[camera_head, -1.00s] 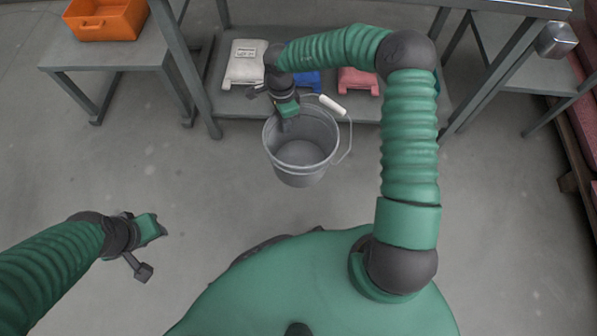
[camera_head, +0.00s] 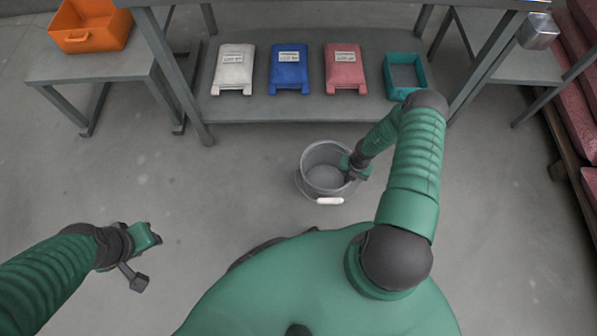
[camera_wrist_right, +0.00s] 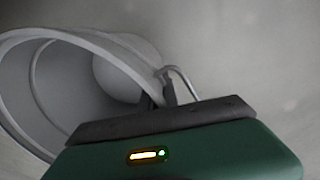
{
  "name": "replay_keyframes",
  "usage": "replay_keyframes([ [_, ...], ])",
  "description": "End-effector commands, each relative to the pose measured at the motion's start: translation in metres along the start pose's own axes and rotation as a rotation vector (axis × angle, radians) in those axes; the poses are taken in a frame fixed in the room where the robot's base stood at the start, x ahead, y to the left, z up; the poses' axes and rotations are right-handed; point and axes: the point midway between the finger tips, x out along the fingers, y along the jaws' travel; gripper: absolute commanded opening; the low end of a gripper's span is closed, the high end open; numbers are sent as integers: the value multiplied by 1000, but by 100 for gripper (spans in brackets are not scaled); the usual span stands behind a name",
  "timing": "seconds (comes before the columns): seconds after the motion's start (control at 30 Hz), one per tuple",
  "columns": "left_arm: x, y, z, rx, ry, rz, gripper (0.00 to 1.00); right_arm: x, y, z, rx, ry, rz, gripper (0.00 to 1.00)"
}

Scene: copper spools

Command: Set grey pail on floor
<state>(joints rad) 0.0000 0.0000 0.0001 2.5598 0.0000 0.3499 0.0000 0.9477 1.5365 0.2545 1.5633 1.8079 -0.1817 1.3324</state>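The grey pail (camera_head: 324,176) is upright in front of the shelf unit, low over or on the floor; I cannot tell if its base touches. Its mouth faces up and looks empty. Its wire handle hangs down on the near side with a white grip (camera_head: 330,201). My right gripper (camera_head: 352,170) is at the pail's right rim and appears shut on it; the fingertips are partly hidden. In the right wrist view the pail (camera_wrist_right: 60,85) fills the left side, its rim running up to the gripper. My left gripper (camera_head: 150,238) is away at the left, empty, its fingers unclear.
The lower shelf (camera_head: 300,108) holds a white bag (camera_head: 234,68), a blue bag (camera_head: 289,68), a red bag (camera_head: 345,68) and a teal bin (camera_head: 405,75). An orange crate (camera_head: 90,25) sits on the left table. The floor (camera_head: 230,180) around the pail is clear.

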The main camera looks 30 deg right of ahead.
Motion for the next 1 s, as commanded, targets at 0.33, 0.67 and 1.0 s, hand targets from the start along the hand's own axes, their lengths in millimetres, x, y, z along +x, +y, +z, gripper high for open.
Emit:
replay_keyframes([
  [0.33, 60, 0, 14, 0, 0, 0, 36, 28, 102, 23, 0, -3, 6, 0],
  [0.67, 86, 0, 20, 0, 0, 0, 36, 32, 153, 34, 0, -2, 5, 0],
  [1.0, 110, 0, 26, 0, 0, 0, 36, 61, 146, 33, 2, -1, 2, 0],
])
